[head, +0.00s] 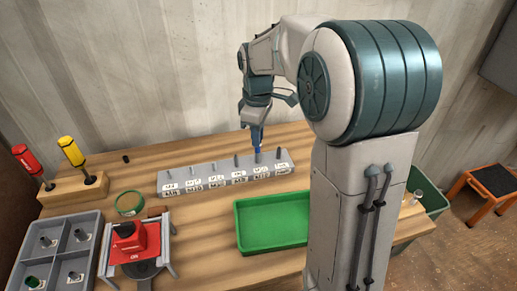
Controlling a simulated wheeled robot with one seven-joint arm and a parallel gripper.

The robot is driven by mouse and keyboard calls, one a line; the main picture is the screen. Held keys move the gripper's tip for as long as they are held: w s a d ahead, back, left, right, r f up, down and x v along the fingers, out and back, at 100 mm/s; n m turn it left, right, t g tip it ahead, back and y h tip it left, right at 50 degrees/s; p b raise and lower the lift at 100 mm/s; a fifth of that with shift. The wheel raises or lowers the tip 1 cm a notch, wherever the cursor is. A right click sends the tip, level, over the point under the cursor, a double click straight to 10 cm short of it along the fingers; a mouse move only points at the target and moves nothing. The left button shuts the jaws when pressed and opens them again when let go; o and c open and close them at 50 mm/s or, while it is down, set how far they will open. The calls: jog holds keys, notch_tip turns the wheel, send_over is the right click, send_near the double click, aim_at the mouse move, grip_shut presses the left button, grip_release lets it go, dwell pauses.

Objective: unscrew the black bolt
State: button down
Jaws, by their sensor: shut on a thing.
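A long grey block (225,174) with white labels on its front stands near the back of the wooden table. Several upright bolts stand in a row along its top. My gripper (257,149) points down from above at the right part of the block. Its blue fingers are shut on one of these bolts (258,157), second from the right end. The fingers hide the bolt's upper part. The bolts look grey to dark at this size, so I cannot tell the held bolt's exact colour or whether it is still threaded in.
A green tray (272,246) lies in front of the block. A red device (137,243), a grey compartment bin (55,222) and a wooden holder (75,191) with red and yellow-handled tools stand at left. A small black piece (126,158) sits behind. My arm covers the right side.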

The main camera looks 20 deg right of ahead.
jog(key=shift+r+p, duration=2.15)
jog(key=shift+r, duration=0.55)
jog(key=shift+s, duration=0.1)
